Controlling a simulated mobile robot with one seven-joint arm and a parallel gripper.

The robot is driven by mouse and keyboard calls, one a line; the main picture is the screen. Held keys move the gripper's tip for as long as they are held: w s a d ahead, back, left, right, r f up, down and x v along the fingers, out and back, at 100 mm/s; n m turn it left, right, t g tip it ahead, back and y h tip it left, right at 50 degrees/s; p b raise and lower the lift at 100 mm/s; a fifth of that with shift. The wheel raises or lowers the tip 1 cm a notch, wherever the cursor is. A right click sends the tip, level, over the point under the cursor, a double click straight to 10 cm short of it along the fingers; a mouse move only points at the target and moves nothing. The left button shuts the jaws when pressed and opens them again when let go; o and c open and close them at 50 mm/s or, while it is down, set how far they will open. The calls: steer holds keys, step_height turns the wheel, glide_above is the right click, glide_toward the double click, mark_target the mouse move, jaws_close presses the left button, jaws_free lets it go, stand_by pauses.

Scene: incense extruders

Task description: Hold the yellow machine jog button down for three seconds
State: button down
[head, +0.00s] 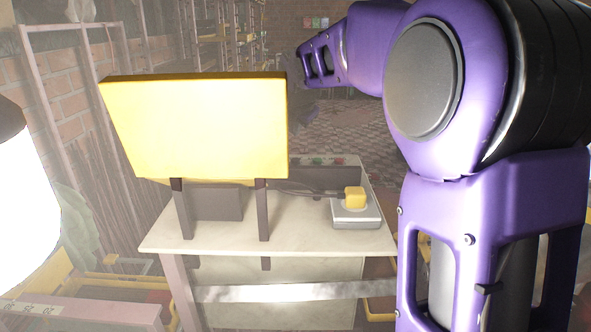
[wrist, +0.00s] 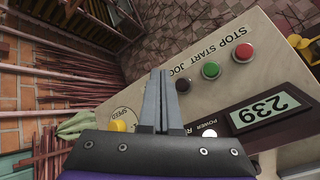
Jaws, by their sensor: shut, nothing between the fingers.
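The yellow machine (head: 200,125) stands on a pale table, its big yellow panel facing me in the head view. Its control panel (wrist: 262,58) shows in the wrist view, with STOP, START and JOG labels. The dark jog button (wrist: 183,86) is beside the green button (wrist: 211,70), and the red button (wrist: 243,52) is beyond that. My gripper (wrist: 161,74) is shut and empty, its fingertips just left of the jog button in the wrist view. I cannot tell its height above the panel or whether it touches. The gripper does not show in the head view.
A display reading 239 (wrist: 264,110) and a yellow speed knob (wrist: 118,125) are on the panel. A grey box with a yellow block (head: 355,197) sits on the table (head: 300,243). A bright white lamp (head: 22,190) stands at the left.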

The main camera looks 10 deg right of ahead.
mark_target(296, 162)
step_height(296, 162, down, 2)
steer(key=shift+f+b, duration=0.15)
steer(key=shift+b, duration=0.4)
steer(key=shift+f, duration=1.2)
stand_by(0.5)
steer(key=shift+f, duration=0.4)
steer(key=shift+f, duration=0.55)
stand_by(3.1)
stand_by(0.8)
steer(key=shift+r+p, duration=0.95)
steer(key=shift+p, duration=0.15)
steer(key=shift+r, duration=0.1)
